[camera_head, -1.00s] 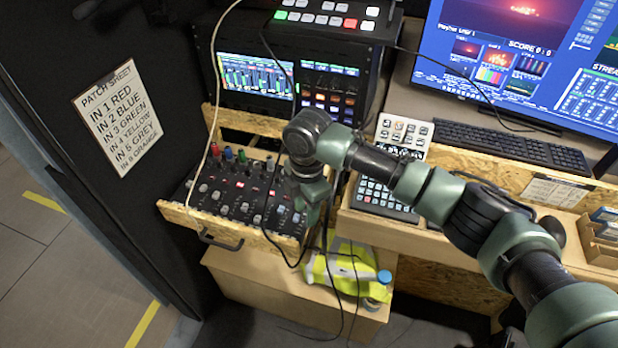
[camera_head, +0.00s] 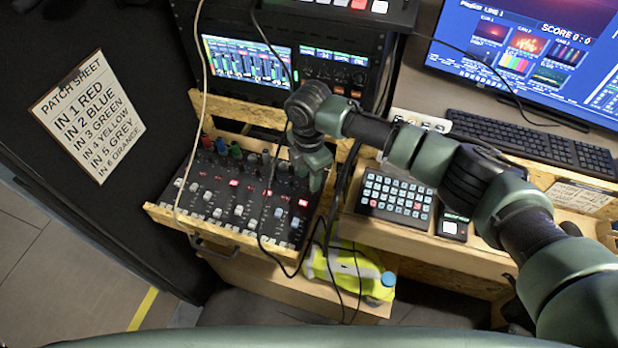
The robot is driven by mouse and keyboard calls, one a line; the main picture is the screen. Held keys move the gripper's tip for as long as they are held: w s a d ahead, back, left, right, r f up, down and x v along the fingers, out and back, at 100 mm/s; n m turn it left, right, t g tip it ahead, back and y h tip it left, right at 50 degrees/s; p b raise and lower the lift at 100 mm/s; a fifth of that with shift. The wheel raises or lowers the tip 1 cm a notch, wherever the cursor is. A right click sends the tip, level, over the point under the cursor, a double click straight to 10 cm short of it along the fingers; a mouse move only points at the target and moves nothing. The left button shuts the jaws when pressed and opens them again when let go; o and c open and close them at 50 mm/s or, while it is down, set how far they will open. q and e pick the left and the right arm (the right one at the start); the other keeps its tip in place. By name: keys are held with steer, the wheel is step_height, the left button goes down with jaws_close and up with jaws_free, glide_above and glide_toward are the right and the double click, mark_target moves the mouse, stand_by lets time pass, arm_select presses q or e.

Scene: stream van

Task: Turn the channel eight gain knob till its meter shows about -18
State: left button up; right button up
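The black mixer (camera_head: 225,205) sits in a wooden drawer, with rows of small faders, lit red buttons and coloured plugs at its back edge. My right gripper (camera_head: 316,183) points down over the mixer's back right corner. Its fingers overlap in this view, so their gap cannot be seen. The channel eight gain knob cannot be made out; my gripper and wrist cover the right end of the back rows. The meter screen (camera_head: 247,62) behind the mixer shows green bars, but its numbers are too small to read. My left gripper is out of view.
Black cables hang across the mixer beside my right gripper. A keypad (camera_head: 396,198) and a keyboard (camera_head: 525,143) lie on the desk to the right. A yellow vest (camera_head: 350,270) lies below the drawer. A patch sheet (camera_head: 88,115) hangs at left.

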step_height(320, 180, down, 2)
steer(key=shift+w+f, duration=0.15)
steer(key=shift+f, duration=0.5)
jaws_close()
arm_select(q)
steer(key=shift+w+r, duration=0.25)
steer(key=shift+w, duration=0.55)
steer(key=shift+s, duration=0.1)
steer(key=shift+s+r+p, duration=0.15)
steer(key=shift+p, duration=0.15)
